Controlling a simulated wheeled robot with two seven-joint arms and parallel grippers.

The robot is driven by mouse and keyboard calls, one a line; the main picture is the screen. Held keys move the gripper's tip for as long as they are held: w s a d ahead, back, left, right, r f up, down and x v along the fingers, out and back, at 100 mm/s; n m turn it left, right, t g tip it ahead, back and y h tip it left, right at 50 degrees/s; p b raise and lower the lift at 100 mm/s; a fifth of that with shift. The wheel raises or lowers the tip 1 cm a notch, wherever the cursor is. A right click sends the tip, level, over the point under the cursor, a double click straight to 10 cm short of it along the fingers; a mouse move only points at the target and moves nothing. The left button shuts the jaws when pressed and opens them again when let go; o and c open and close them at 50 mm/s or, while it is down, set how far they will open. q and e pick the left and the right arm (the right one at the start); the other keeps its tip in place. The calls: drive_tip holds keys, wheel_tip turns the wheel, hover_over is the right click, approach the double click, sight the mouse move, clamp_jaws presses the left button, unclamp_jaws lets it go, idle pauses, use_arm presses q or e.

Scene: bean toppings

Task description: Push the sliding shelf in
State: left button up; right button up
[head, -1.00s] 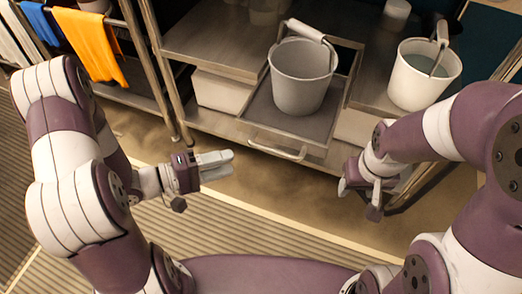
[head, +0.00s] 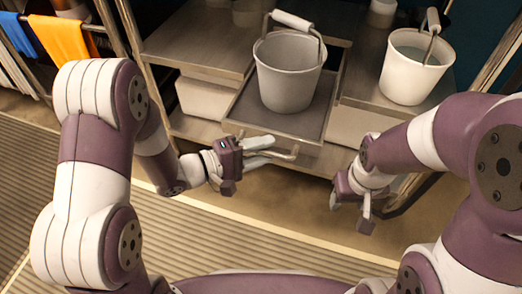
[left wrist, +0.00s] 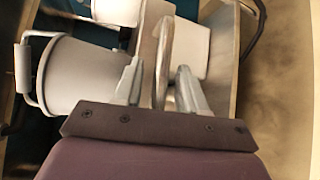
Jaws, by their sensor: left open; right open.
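The sliding shelf (head: 240,115) is a grey tray pulled out toward me from the metal rack, with a grey bucket (head: 287,75) standing on it. Its metal bar handle (head: 290,154) is at the front edge. My left gripper (head: 268,152) is open at the left part of the handle. In the left wrist view, the handle (left wrist: 163,60) passes between the two open fingers (left wrist: 157,88); I cannot tell whether they touch it. My right gripper (head: 350,205) is open and empty, to the right of and below the shelf.
A white bucket with water (head: 412,75) stands on the rack surface to the right. White bins (head: 205,98) sit under the rack on the left. Orange (head: 62,40) and blue cloths hang at the far left. The floor in front is clear.

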sight(268, 124)
use_arm(q)
clamp_jaws()
drive_tip(key=shift+w+d+r+p, duration=0.1)
drive_tip(key=shift+w+p, duration=0.2)
drive_tip(key=w+p, duration=0.1)
drive_tip(key=w, duration=0.1)
drive_tip(key=w+d+p, duration=0.1)
drive_tip(key=w+p, duration=0.1)
drive_tip(key=w, duration=0.1)
drive_tip(key=w+d+p, duration=0.1)
drive_tip(key=w, duration=0.1)
drive_tip(key=shift+w+d+r+p, duration=0.2)
drive_tip(key=shift+w+p, duration=0.05)
drive_tip(key=shift+p, duration=0.05)
drive_tip(key=w+d, duration=0.1)
drive_tip(key=w, duration=0.2)
drive_tip(key=w+d+p, duration=0.1)
drive_tip(key=w, duration=0.1)
drive_tip(key=w+p, duration=0.1)
drive_tip(key=w, duration=0.2)
drive_tip(key=shift+w+d+f, duration=0.25)
drive_tip(key=shift+w+d, duration=0.1)
drive_tip(key=shift+d, duration=0.05)
drive_tip(key=shift+w+d, duration=0.15)
drive_tip(key=shift+w, duration=0.45)
drive_tip(key=shift+r, duration=0.15)
unclamp_jaws()
drive_tip(key=shift+w, duration=0.15)
